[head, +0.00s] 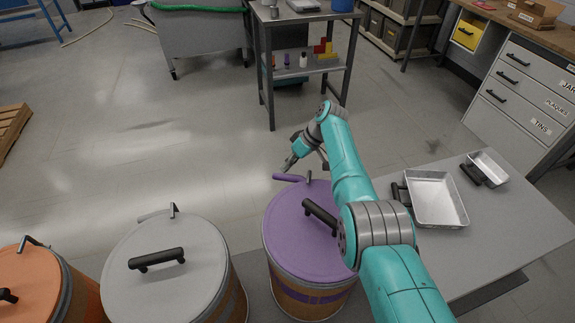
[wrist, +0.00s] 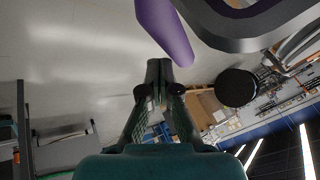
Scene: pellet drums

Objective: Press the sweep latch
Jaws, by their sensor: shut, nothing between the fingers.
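A purple drum (head: 295,235) stands in front of me, with a purple lid and a black handle. A purple latch lever (head: 288,178) sticks out to the left from a grey bracket at the lid's far edge. My gripper (head: 287,168) is shut and empty, just beyond and above the lever's left part. In the wrist view the lever (wrist: 165,30) passes close to the shut fingertips (wrist: 158,68). I cannot tell whether they touch it.
A grey drum (head: 165,275) and an orange drum (head: 30,285) stand to the left, each with a black handle and a latch. A grey table (head: 520,225) with metal trays (head: 437,198) is on the right. A wheeled bin (head: 200,40) and a shelf cart (head: 300,70) stand behind. Open floor lies between.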

